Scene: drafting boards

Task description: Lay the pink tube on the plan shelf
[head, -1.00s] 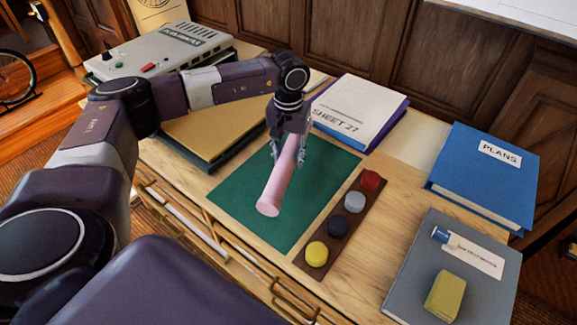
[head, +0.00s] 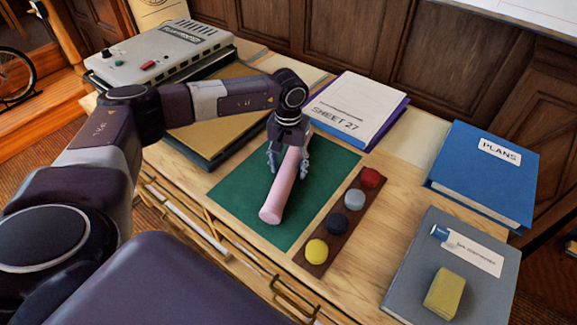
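The pink tube (head: 278,200) lies on the green mat (head: 240,190) of the wooden desk, its near end toward me. My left gripper (head: 288,172) points down over the tube's far part. Its fingers stand one on each side of the tube and look spread, with small gaps. The tube's far end is partly hidden under the gripper. My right gripper is out of the picture. I cannot make out a plan shelf for certain.
A strip with several round coloured pieces (head: 316,252) lies right of the mat. A grey device (head: 160,55) stands back left.

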